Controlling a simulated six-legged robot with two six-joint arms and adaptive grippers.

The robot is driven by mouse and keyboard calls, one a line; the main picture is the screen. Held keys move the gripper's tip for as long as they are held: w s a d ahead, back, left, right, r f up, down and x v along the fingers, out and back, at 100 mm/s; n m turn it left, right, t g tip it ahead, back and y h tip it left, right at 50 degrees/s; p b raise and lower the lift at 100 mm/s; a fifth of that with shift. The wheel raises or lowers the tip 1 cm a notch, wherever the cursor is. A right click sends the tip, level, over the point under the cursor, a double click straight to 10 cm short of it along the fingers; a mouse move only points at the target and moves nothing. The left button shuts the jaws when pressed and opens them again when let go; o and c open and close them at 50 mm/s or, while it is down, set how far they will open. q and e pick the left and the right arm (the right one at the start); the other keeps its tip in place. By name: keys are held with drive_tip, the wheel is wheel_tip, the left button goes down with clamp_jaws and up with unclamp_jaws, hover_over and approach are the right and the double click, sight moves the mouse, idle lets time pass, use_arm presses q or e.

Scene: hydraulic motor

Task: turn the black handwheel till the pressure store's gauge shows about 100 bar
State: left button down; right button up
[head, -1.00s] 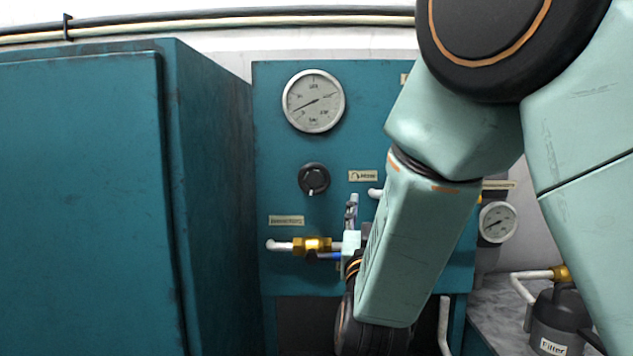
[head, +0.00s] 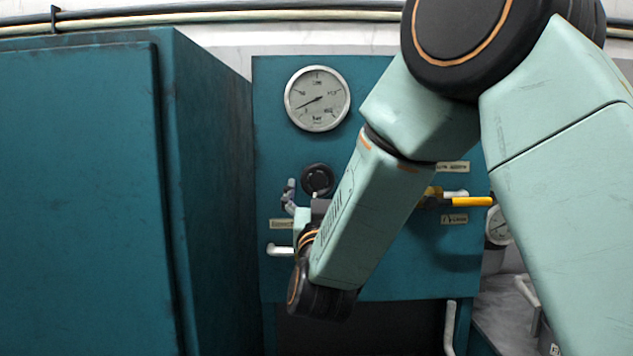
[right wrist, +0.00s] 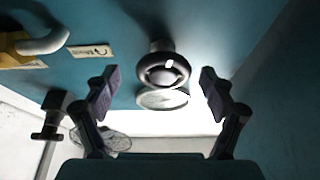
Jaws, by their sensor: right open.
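The black handwheel (head: 317,179) sits on the teal panel, below a large round gauge (head: 317,98). The gauge's thin needle lies slanted, lower left to upper right; I cannot read its figure surely. My right gripper (head: 304,196) is just below and in front of the handwheel, one finger showing left of it; the other is mostly hidden. In the right wrist view the handwheel (right wrist: 163,70) stands between and beyond the two spread, empty fingers (right wrist: 158,84), apart from both. A smaller gauge (head: 497,226) at right is partly covered by my arm. My left gripper is out of view.
A teal cabinet (head: 80,190) stands close at left, its side near the panel. A yellow lever (head: 470,201) juts from the panel at right, beside my right forearm. A white pipe end (head: 280,250) sticks out below the gripper.

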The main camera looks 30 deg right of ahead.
drive_tip(key=shift+w+d+r, duration=0.15)
drive_tip(key=shift+w+d, duration=0.35)
drive_tip(key=shift+d, duration=0.2)
drive_tip(key=shift+w+r, duration=0.2)
drive_tip(key=shift+w, duration=0.1)
drive_tip(key=shift+w+a+r, duration=0.25)
drive_tip(key=shift+a+r, duration=0.1)
drive_tip(key=shift+a, duration=0.2)
drive_tip(key=shift+d+f, duration=0.15)
drive_tip(key=shift+d, duration=0.5)
drive_tip(key=shift+c, duration=1.1)
drive_tip(key=shift+a, duration=0.45)
drive_tip(key=shift+c, duration=2.2)
drive_tip(key=shift+d, duration=0.2)
drive_tip(key=c, duration=0.3)
drive_tip(key=shift+a, duration=0.1)
drive_tip(key=shift+c, duration=1)
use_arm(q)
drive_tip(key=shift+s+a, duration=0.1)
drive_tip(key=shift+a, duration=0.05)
